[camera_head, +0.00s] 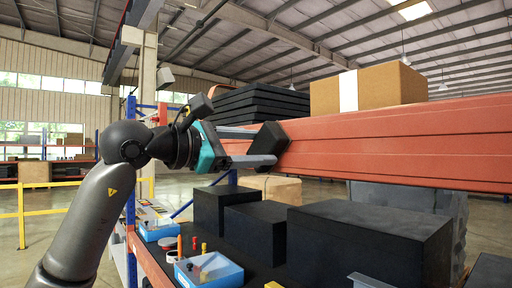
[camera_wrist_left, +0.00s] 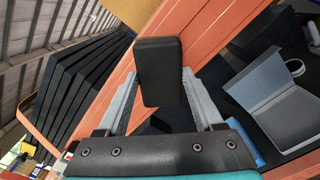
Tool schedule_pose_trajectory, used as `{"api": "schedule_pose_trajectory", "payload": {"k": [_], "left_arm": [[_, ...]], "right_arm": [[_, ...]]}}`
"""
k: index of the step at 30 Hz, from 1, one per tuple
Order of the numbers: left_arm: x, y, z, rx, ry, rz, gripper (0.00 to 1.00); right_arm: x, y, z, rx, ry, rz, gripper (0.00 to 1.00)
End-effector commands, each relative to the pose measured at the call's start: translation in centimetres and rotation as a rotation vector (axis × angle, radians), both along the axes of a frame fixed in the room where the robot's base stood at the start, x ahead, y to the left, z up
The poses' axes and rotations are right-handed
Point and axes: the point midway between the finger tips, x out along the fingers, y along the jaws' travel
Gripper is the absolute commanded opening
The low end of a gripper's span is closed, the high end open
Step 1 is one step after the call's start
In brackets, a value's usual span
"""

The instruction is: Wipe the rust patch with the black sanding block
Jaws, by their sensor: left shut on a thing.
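My left gripper (camera_head: 263,146) reaches in from the left and is shut on the black sanding block (camera_head: 270,139). In the left wrist view the block (camera_wrist_left: 160,68) sits between the two grey fingers of the gripper (camera_wrist_left: 160,85). The block is at the face of the long orange-red beam (camera_head: 400,145), near its left end. I cannot tell whether it touches the beam. No rust patch can be made out; part of the beam face is hidden behind the block and fingers. My right gripper is not in view.
A cardboard box (camera_head: 385,88) and a stack of black slabs (camera_head: 258,105) are above and behind the beam. Below are large black blocks (camera_head: 370,240) and blue trays (camera_head: 208,270) with small items. A yellow railing (camera_head: 45,212) stands at the left.

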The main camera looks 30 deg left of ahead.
Motion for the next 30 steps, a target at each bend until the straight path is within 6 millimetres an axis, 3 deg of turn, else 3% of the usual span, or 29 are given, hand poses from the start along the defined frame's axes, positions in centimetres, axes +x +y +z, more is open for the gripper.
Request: {"api": "schedule_pose_trajectory", "payload": {"k": [19, 30], "left_arm": [[-5.1, 2.1, -0.1, 0.000, -0.003, 0.001, 0.24], [-5.6, 2.3, 0.1, 0.000, -0.003, 0.000, 0.24]], "right_arm": [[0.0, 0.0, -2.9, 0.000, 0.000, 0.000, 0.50], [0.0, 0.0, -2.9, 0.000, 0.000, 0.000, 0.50]]}}
